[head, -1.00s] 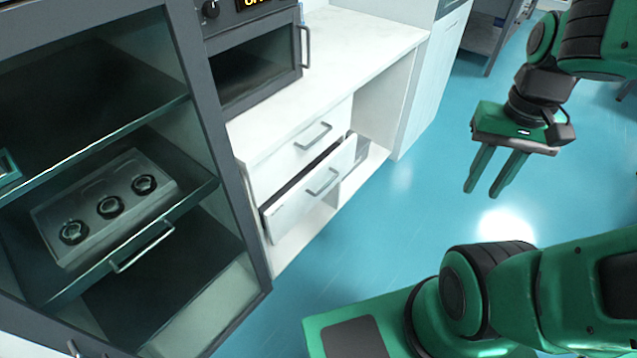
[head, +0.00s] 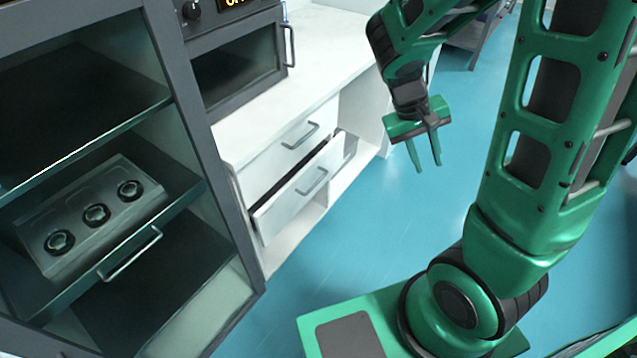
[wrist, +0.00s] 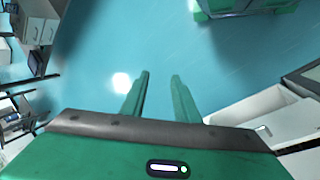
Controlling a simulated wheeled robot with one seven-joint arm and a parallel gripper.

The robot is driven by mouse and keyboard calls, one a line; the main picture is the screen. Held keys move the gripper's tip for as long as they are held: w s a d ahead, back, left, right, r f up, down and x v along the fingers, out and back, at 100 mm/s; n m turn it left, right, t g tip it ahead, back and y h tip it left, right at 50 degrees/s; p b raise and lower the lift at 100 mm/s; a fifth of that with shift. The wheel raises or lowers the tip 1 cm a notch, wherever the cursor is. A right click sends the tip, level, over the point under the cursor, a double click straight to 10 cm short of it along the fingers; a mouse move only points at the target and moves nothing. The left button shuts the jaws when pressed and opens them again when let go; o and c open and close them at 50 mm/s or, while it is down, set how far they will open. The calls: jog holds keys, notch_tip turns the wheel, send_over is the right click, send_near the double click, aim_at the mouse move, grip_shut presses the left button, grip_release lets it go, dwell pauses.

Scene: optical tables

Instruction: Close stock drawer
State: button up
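Two white drawers are in the counter unit in the head view. The lower drawer (head: 300,190) is pulled partly out, with a dark gap along its top edge. The upper drawer (head: 285,150) looks shut. Each has a grey bar handle. My gripper (head: 425,168) hangs to the right of the drawers, apart from them, with its fingers pointing down. In the wrist view my gripper (wrist: 160,80) shows two green fingers with a clear gap and nothing between them. White drawer fronts (wrist: 296,125) show at the right edge of the wrist view.
A dark glass-front cabinet (head: 190,120) stands at the left, holding a pulled-out shelf with a grey three-ring tray (head: 95,215). An oven-like device (head: 240,75) sits on the white countertop (head: 335,60). The blue floor (head: 385,235) in front of the drawers is clear.

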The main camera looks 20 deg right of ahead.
jog(key=w+a+f+n+t+h, duration=0.1)
jog(key=w+a+f+n+h, duration=0.25)
jog(key=w+f, duration=0.4)
jog(key=n+t, duration=1.4)
jog(key=n, duration=0.3)
send_near(315, 186)
jog(key=w, duration=0.1)
jog(key=shift+h, duration=0.35)
jog(key=x, duration=1.1)
jog(key=shift+d+f, duration=0.15)
jog(key=shift+f, duration=0.15)
grip_shut()
